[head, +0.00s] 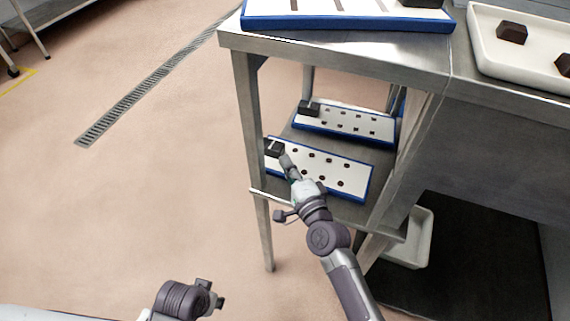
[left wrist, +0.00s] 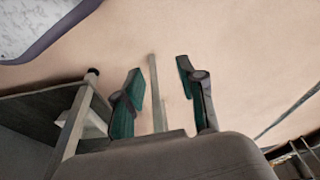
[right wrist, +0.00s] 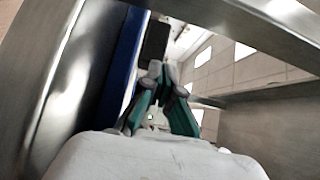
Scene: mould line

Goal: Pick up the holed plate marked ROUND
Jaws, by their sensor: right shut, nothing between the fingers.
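Two white holed plates with blue edges lie on the lower shelf of the steel table: a near plate (head: 355,178) and a far plate (head: 345,114). Each has rows of small dark holes and a dark block at its left end. No lettering is readable, so I cannot tell which is marked ROUND. My right gripper (head: 285,160) is shut and empty, close by the near plate's dark block (head: 273,147); contact cannot be told. In the right wrist view its fingers (right wrist: 158,72) are close together below a dark block. My left gripper (left wrist: 164,92) is open and empty, away from the shelf.
The tabletop (head: 340,46) overhangs the shelf, with table legs (head: 250,120) at its corners. On top are a blue-edged white board (head: 340,22) and a white tray (head: 490,50) with dark blocks. A white bin (head: 420,240) stands below right.

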